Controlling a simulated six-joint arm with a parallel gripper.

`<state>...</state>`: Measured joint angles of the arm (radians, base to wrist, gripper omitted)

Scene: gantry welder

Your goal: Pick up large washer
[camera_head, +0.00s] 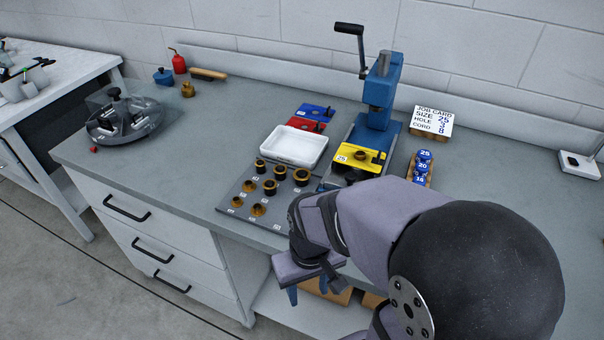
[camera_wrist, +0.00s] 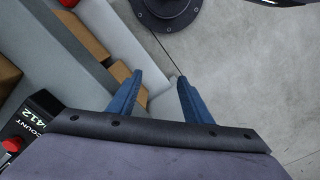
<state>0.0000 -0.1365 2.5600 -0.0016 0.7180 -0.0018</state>
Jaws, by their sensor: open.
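A grey board (camera_head: 232,203) on the bench holds several small brass and black ring-shaped pieces in rows. The biggest of these, a dark ring piece (camera_head: 302,176), sits at the right of the board; I cannot tell which piece is the large washer. My gripper (camera_head: 308,291) is in front of the bench edge, below the top, pointing down and away from the board. In the wrist view my gripper (camera_wrist: 157,90) shows two blue fingers spread apart with nothing between them. The wrist view shows no ring pieces.
A white tray (camera_head: 295,147) lies behind the board. A blue press (camera_head: 378,95) with a yellow block (camera_head: 359,158) stands to the right. Blue size blocks (camera_head: 423,167) and a job card (camera_head: 431,120) are farther right. Cardboard-coloured boxes (camera_wrist: 82,37) are on the shelf below.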

